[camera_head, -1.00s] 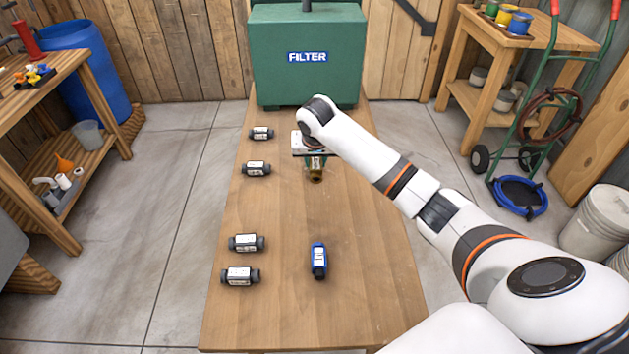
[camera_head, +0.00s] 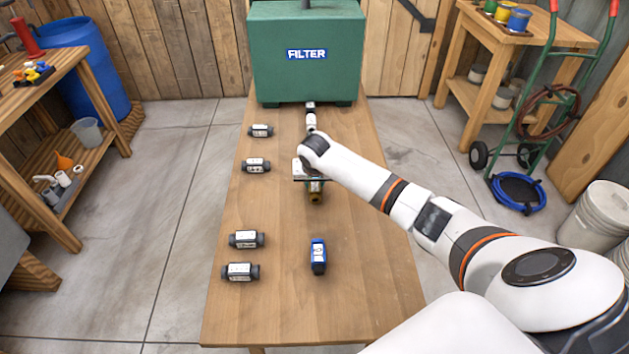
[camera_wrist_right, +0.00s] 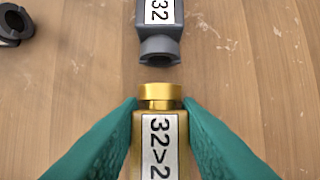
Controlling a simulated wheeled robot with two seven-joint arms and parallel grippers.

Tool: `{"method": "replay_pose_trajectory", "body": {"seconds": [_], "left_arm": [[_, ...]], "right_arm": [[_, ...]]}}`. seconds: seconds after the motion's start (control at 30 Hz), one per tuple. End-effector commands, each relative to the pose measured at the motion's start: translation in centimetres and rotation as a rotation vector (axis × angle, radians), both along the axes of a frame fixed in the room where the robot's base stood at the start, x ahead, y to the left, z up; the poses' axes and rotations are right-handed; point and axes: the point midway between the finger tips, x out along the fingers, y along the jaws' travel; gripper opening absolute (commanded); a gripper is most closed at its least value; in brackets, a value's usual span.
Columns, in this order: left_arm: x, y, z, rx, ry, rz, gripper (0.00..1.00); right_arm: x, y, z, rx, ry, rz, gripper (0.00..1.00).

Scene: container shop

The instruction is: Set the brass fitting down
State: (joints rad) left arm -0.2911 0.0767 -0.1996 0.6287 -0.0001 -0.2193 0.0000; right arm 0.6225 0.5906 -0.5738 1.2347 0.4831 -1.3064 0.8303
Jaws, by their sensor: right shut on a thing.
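My right gripper (camera_head: 314,183) is over the middle of the wooden table, partly hidden by its wrist in the head view. Its teal fingers are shut on the sides of the brass fitting (camera_wrist_right: 150,135), which has a white label reading "32>2", the rest cut off. In the head view the brass fitting (camera_head: 316,197) shows just below the gripper; I cannot tell whether it touches the table. A grey fitting (camera_wrist_right: 158,45) labelled "32" lies ahead of it, apart by a small gap. It also shows in the head view (camera_head: 310,118). My left gripper is not in view.
The green filter box (camera_head: 306,75) stands at the table's far end. Several black couplings (camera_head: 256,165) line the left side of the table (camera_head: 350,300). The table's right side is clear beyond my arm.

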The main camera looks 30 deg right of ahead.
Motion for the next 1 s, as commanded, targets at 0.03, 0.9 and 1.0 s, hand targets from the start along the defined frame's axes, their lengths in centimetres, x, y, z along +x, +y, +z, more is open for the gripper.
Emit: {"method": "replay_pose_trajectory", "body": {"seconds": [0.03,0.9,1.0], "left_arm": [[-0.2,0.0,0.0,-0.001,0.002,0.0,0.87],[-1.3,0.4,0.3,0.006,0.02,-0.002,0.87],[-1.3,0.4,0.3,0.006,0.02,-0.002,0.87]], "right_arm": [[0.0,0.0,0.1,-0.001,-0.001,0.0,0.06],[-1.5,1.0,4.8,0.0,-0.005,0.002,0.52],[-2.3,1.5,6.8,0.0,-0.004,0.002,0.52]]}}
